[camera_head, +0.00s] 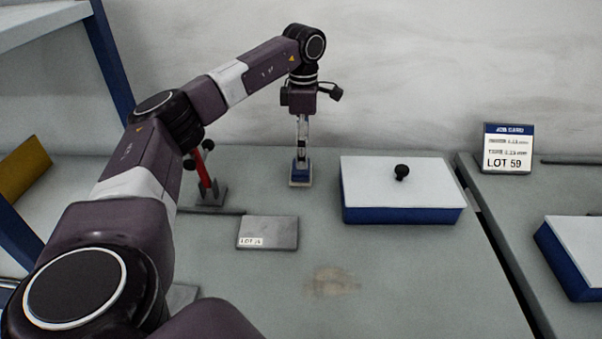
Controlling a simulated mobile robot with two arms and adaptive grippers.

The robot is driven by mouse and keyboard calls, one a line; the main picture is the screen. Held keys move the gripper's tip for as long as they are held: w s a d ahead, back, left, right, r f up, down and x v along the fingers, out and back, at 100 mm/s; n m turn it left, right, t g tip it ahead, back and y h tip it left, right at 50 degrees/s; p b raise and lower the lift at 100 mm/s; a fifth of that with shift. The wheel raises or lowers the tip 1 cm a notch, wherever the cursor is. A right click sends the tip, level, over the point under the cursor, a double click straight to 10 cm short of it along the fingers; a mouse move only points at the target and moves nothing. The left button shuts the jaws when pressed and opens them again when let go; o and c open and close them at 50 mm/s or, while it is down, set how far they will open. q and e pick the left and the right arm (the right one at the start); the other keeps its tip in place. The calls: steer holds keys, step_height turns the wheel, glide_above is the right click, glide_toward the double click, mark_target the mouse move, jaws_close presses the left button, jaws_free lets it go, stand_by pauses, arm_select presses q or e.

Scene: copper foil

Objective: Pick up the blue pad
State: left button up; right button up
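The blue pad (301,174) is a small blue block with a pale bottom edge. It stands on the grey table toward the back, left of the blue box with the white lid. My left gripper (301,158) points straight down at it, with its fingers at the pad's top. The fingers look narrow and overlap in this view, so I cannot tell whether they are shut on the pad. The pad appears to rest on the table. My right gripper is not in view.
A blue box with a white lid and black knob (371,214) stands to the right. A grey plate with a label (268,233) lies in front. A red-handled tool (205,176) stands left of the gripper. The front middle is clear apart from a brown stain (332,281).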

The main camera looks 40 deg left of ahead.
arm_select(q)
steer(key=f, duration=0.4)
steer(key=f+p, duration=0.1)
steer(key=f, duration=0.1)
steer(key=shift+s+a+f, duration=0.1)
steer(key=shift+a+f, duration=0.15)
steer(key=shift+f, duration=0.15)
steer(key=c, duration=1.3)
steer(key=shift+r, duration=0.15)
step_height(320, 180, up, 20)
